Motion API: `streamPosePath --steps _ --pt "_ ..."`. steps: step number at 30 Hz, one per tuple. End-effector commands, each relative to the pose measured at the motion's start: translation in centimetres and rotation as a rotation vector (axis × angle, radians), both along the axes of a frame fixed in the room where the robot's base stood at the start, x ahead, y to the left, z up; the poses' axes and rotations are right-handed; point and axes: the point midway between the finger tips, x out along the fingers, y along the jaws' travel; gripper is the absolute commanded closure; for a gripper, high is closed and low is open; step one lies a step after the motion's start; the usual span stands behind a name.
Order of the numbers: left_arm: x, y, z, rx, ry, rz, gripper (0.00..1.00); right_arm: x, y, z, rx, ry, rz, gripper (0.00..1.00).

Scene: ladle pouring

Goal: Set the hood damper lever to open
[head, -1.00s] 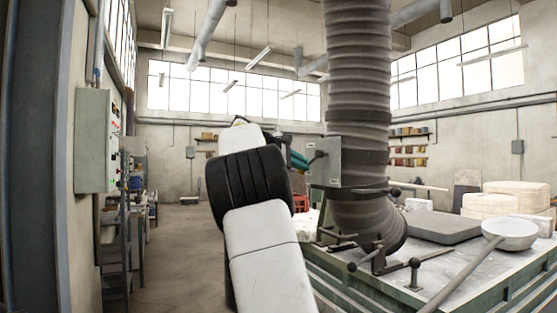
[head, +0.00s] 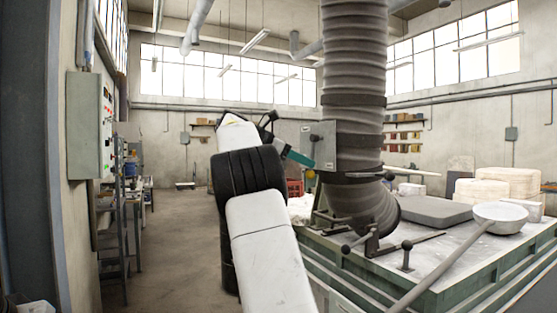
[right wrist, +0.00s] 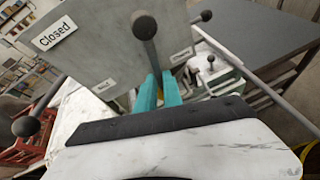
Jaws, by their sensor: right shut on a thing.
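The hood damper box (head: 325,155) is a grey plate on the ribbed duct. A lever with a dark ball knob (head: 315,137) shows on it. In the right wrist view the lever's knob (right wrist: 145,25) stands out large in front of the plate (right wrist: 100,55). A "Closed" label (right wrist: 55,31) is at the plate's upper left; smaller labels near its lower edge are unreadable. My right gripper (head: 311,164), with teal fingers, is at the box just below the knob. In the right wrist view its fingers (right wrist: 156,92) are shut on the lever's shaft below the knob. My left gripper is out of view.
The duct (head: 354,100) comes down to a green-edged work table (head: 440,262) on the right. A ladle (head: 500,214), a dark slab (head: 434,211) and pale blocks (head: 508,184) are on it. A wall cabinet (head: 88,125) is at left. The floor (head: 180,235) between is clear.

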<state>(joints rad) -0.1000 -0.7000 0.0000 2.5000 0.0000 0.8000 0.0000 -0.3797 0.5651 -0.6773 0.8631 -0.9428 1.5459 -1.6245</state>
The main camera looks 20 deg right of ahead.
Motion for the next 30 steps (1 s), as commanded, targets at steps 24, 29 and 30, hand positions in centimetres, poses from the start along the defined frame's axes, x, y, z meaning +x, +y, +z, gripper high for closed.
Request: streamPosePath --steps 24,29,30 --pt "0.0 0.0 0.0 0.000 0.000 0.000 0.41 -1.4 -0.2 -0.1 -0.017 0.192 -0.001 1.00" --pt "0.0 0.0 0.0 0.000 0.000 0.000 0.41 -1.4 -0.2 -0.1 -0.017 0.193 -0.002 0.83" --pt "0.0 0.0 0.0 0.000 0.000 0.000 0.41 -1.4 -0.2 -0.1 -0.017 0.193 -0.002 0.75"
